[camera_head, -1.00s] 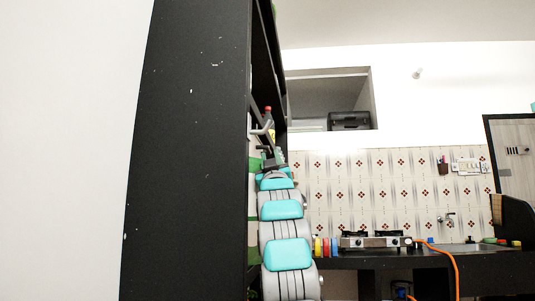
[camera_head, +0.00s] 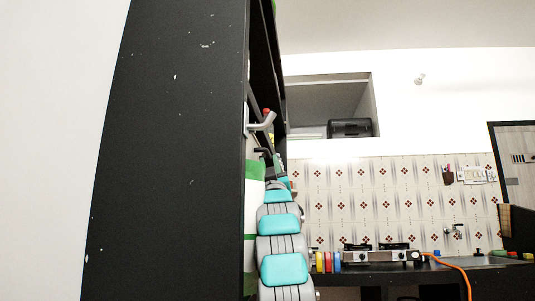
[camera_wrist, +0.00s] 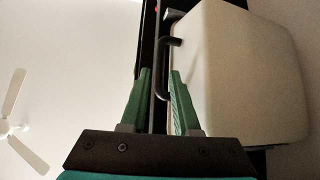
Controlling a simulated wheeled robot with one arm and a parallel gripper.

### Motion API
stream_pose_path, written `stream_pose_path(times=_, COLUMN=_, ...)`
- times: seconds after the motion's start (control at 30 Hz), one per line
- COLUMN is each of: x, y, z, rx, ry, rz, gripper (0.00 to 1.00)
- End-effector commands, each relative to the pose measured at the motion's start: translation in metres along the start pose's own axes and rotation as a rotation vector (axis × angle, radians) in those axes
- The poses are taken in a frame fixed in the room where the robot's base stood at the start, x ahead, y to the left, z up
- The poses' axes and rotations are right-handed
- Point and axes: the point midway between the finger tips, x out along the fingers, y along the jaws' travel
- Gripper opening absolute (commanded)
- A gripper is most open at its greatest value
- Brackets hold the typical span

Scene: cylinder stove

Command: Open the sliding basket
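The sliding basket is not clearly identifiable. In the wrist view, a pale box-like body (camera_wrist: 240,75) fills the upper right, with a dark bent handle (camera_wrist: 163,68) along its left side. My gripper (camera_wrist: 160,75) points toward that handle with its two green fingers apart. A thin dark bar shows in the gap between them; I cannot tell whether either finger touches it. In the head view, my arm reaches forward along the tall black cabinet (camera_head: 170,150), and my fingers cannot be made out. A grey bent handle (camera_head: 262,122) sticks out from the cabinet's edge.
The black cabinet side stands close on the left of my arm. A green and white object (camera_head: 254,220) sits beside the arm. A stove (camera_head: 380,256) and several coloured items stand on the far counter (camera_head: 445,277). Open room lies to the right.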

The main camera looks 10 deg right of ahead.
Motion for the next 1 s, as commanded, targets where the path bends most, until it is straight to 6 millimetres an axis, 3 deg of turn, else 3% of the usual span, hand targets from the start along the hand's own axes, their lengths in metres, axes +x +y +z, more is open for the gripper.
stream_pose_path(times=0.5, x=0.044, y=-0.001, z=0.001, rx=0.0, ry=-0.006, rz=-0.001, gripper=0.3)
stream_pose_path(times=1.0, x=0.054, y=-0.001, z=0.001, rx=0.001, ry=-0.002, rz=-0.001, gripper=0.3)
